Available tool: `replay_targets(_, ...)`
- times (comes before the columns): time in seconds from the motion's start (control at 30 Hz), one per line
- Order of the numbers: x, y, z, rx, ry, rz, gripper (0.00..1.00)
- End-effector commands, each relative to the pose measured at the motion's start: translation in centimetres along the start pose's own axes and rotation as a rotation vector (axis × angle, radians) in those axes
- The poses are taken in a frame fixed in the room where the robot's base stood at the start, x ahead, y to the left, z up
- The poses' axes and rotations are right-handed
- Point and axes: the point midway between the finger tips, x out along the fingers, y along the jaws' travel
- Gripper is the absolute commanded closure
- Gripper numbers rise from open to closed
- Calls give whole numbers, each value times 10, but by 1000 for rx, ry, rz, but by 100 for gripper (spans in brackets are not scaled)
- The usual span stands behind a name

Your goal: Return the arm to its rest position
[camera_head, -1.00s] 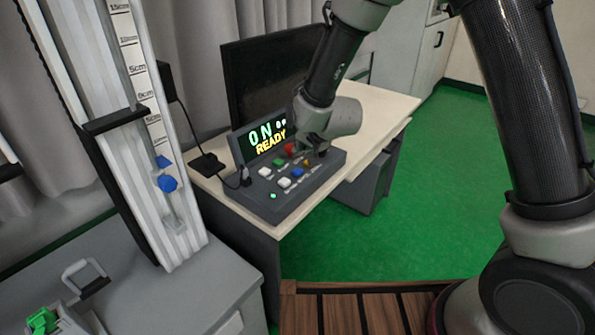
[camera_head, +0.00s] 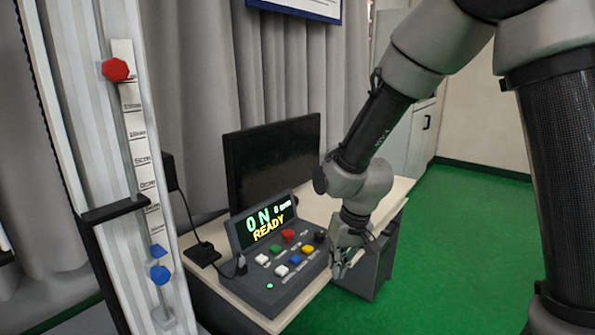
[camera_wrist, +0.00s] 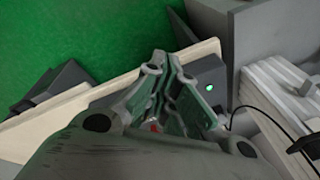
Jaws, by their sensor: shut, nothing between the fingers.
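My gripper (camera_head: 345,268) is at the end of my arm, just right of the control box (camera_head: 275,298) on the desk. It points downward, with its fingers beside the box's right side in the head view. In the wrist view my gripper (camera_wrist: 163,60) has its fingers together with nothing between them, and part of the control box (camera_wrist: 208,75) with a lit green light shows behind it. The box's display reads "ON" and "READY". I cannot tell whether the fingers touch the box.
A drop tower (camera_head: 95,150) with a scale stands at the left, with a red piece (camera_head: 115,69) high on it and blue pieces (camera_head: 160,275) low. A dark monitor (camera_head: 272,155) stands behind the box on the desk (camera_head: 402,190). Green floor (camera_head: 460,250) at the right is clear.

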Motion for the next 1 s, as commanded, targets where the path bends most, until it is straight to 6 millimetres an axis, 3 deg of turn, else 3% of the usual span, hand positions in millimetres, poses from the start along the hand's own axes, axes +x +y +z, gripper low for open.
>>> replay_targets(0.3,-146,105,95,-75,-97,82,100)
replay_targets(0.5,-216,157,157,14,2,145,100)
replay_targets(0.73,-262,182,183,141,211,192,100)
replay_targets(1.0,-271,190,189,186,248,205,100)
